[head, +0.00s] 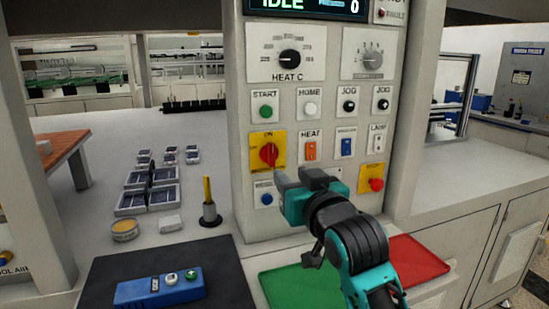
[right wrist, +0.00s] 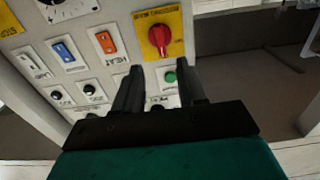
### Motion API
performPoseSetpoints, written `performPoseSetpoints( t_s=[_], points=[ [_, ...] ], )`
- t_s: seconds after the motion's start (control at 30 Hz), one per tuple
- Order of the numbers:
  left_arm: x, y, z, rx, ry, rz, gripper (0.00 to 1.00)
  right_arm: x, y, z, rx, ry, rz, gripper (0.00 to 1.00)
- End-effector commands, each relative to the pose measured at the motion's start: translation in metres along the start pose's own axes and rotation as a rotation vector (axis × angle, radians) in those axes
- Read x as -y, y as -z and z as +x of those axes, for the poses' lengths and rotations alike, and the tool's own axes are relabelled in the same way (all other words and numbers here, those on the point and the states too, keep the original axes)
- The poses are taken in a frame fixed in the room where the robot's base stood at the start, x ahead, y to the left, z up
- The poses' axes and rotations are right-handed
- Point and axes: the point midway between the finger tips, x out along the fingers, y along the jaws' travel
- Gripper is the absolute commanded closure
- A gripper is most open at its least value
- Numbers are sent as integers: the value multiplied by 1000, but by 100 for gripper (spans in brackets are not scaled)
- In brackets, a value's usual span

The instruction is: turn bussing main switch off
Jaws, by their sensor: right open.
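The main switch is a red rotary knob (head: 268,155) on a yellow plate (head: 256,139) at the lower left of the control panel. "ON" is printed at the plate's top, and the knob's grip looks roughly upright. My right gripper (head: 298,180) is open and empty, just below and to the right of the knob, apart from it. In the right wrist view the panel appears upside down; the knob (right wrist: 160,38) lies beyond the tips of the open fingers (right wrist: 160,72), with nothing between them touching it. My left gripper is not in view.
Close by are the green START button (head: 266,111), orange HEAT rocker (head: 310,149), blue button (head: 267,199) and a red button (head: 376,184) on yellow. The display (head: 305,6) reads IDLE. Below lie a black mat (head: 228,270), green tray (head: 300,286) and red tray (head: 425,255).

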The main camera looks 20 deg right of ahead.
Motion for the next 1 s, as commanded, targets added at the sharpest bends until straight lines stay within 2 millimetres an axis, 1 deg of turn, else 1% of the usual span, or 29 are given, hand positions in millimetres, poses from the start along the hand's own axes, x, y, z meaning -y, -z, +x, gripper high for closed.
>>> performPoseSetpoints(
  t_s=[0.03, 0.1, 0.3, 0.5, 0.7, 1.0],
  points=[
    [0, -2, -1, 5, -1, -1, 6, 0, 1, 10, 1, 0, 0, 60],
    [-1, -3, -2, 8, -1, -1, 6, 0, 1, 23, 1, 0, 0, 60],
    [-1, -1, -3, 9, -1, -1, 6, 0, 1, 58, 1, 0, 0, 60],
    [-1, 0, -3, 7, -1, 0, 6, 0, 0, 85, 1, 1, 0, 60],
    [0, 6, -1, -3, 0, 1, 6, 0, -1, 98, 1, 1, 0, 60],
    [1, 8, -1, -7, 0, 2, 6, 0, -1, 100, 0, 1, 0, 60]
  ],
)
